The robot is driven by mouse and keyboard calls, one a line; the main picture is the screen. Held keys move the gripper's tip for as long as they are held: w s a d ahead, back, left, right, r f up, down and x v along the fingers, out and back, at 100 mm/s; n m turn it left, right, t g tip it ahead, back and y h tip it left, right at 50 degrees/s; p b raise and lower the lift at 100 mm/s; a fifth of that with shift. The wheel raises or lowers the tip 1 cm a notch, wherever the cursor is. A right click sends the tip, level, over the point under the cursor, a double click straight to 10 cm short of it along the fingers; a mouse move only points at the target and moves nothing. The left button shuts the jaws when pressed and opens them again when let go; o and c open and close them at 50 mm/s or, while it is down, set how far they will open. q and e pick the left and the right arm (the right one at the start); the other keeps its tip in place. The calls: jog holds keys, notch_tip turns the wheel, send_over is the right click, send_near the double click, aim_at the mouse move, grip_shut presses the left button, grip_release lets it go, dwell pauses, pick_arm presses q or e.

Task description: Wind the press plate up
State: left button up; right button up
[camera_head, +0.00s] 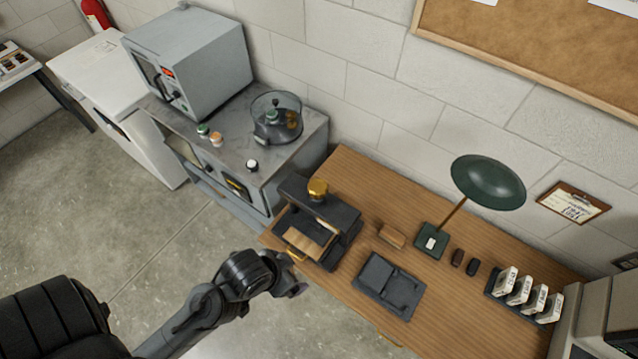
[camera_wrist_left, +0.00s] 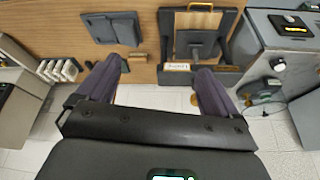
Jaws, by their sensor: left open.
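The press (camera_head: 345,215) is a dark frame with a crossbeam, standing at the left end of the wooden desk. A brass knob (camera_head: 318,188) sits on top of its crossbeam. Below the beam, a dark plate (camera_wrist_left: 196,42) shows in the wrist view; its height above the bed is hard to tell. My left gripper (camera_head: 295,289) is in front of the press, off the desk's front edge in the head view. In the left wrist view its two fingers (camera_wrist_left: 159,68) are apart with nothing between them, pointing towards the press. My right gripper is not in view.
A grey cabinet (camera_head: 300,140) with a glass vessel (camera_head: 277,118) and an oven (camera_head: 190,60) stands left. The floor in front is clear.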

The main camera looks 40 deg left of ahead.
pick_arm(q)
jog(key=w+a+n+t+b, duration=0.1)
jog(key=w+n+t, duration=0.1)
jog(key=w+t, duration=0.35)
jog(key=n+t+y+b, duration=0.1)
jog(key=t+y+b, duration=0.2)
jog(key=t+b, duration=1.1)
send_near(321, 182)
jog(key=w+r+g+b, duration=0.1)
jog(key=w+g, duration=0.1)
jog(key=w, duration=0.1)
jog(key=w+r+g+b, duration=0.2)
jog(key=w+a+r+g+b, duration=0.1)
jog(key=w+g+b, duration=0.1)
jog(key=w, duration=0.1)
jog(key=shift+w+r, duration=0.3)
